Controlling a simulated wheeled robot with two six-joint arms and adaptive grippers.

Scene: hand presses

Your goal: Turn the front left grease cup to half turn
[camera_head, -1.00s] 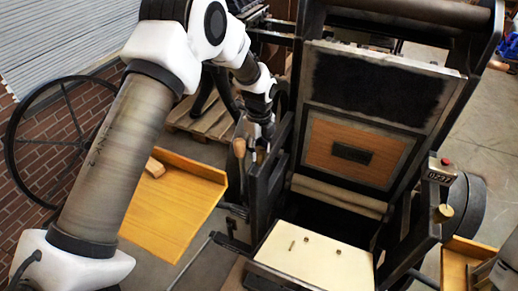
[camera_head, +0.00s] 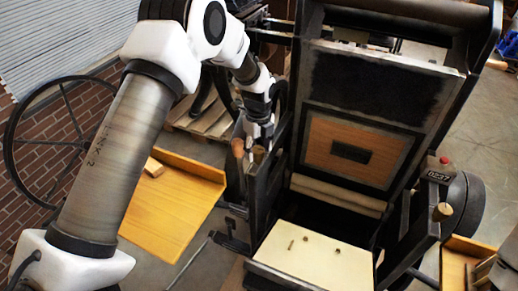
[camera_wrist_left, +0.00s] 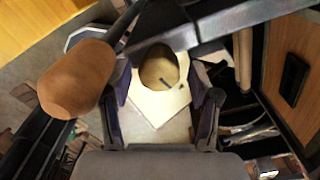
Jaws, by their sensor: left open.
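The front left grease cup, a brass round cap (camera_wrist_left: 158,68), shows in the left wrist view between my left gripper's fingers (camera_wrist_left: 160,88). The fingers are open, one on each side of it. Whether they touch it I cannot tell. In the head view the cup (camera_head: 258,154) is a small tan spot on the press's left side frame, just below my left gripper (camera_head: 257,145), which hides part of it. Another brass cup (camera_head: 443,212) sits on the press's right side. My right gripper is not in view.
A wooden handle knob (camera_wrist_left: 78,78) stands close left of my left gripper; it also shows in the head view (camera_head: 238,147). The black press frame (camera_head: 274,180) is close by. A cream-coloured bed (camera_head: 318,262) lies at the front. A yellow tray table (camera_head: 170,215) stands left.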

